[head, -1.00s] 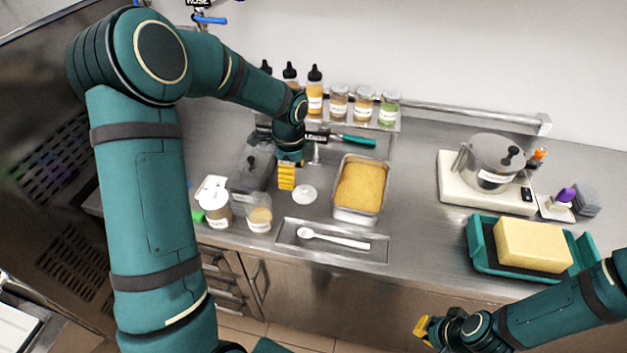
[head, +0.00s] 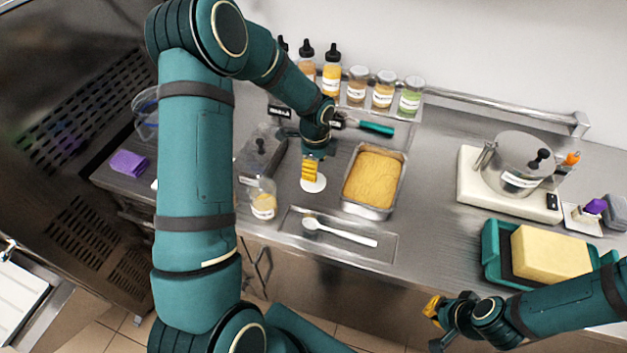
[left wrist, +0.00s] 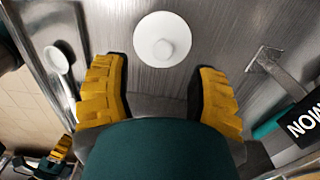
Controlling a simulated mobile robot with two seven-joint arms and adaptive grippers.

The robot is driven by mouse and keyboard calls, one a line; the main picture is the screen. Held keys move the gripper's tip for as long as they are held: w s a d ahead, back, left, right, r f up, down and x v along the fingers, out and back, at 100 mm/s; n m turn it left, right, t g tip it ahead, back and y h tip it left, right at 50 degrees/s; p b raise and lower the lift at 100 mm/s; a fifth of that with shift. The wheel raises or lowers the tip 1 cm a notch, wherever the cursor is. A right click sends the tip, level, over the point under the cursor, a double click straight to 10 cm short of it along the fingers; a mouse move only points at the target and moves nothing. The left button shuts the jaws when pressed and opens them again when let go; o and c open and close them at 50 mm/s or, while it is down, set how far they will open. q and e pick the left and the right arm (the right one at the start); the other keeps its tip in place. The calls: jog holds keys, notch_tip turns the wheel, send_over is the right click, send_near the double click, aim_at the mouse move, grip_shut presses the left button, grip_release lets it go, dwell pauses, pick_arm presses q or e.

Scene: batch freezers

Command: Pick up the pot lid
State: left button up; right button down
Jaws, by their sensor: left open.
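A small round white lid (head: 313,184) with a central knob lies flat on the steel counter, left of the tray of yellow food. My left gripper (head: 309,172) is above it, pointing down, and hides part of it in the head view. In the left wrist view the lid (left wrist: 162,39) lies beyond the two spread yellow fingers (left wrist: 158,92), roughly centred between them. The left gripper is open and empty. My right gripper (head: 433,309) is low in front of the counter, away from the lid; its finger opening is unclear.
The food tray (head: 347,207) stands close right of the lid. A labelled jar (head: 263,200) and a dark lidded container (head: 258,150) are to its left. A white spoon (head: 340,231) lies in front. A steel pot (head: 513,165) stands far right on a white base.

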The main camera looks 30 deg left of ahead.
aim_at(320, 184)
pick_arm(q)
jog(key=shift+a+f, duration=0.15)
jog(key=shift+f, duration=1.2)
jog(key=shift+a+f, duration=0.15)
jog(key=shift+f, duration=1.15)
jog(key=c, duration=1)
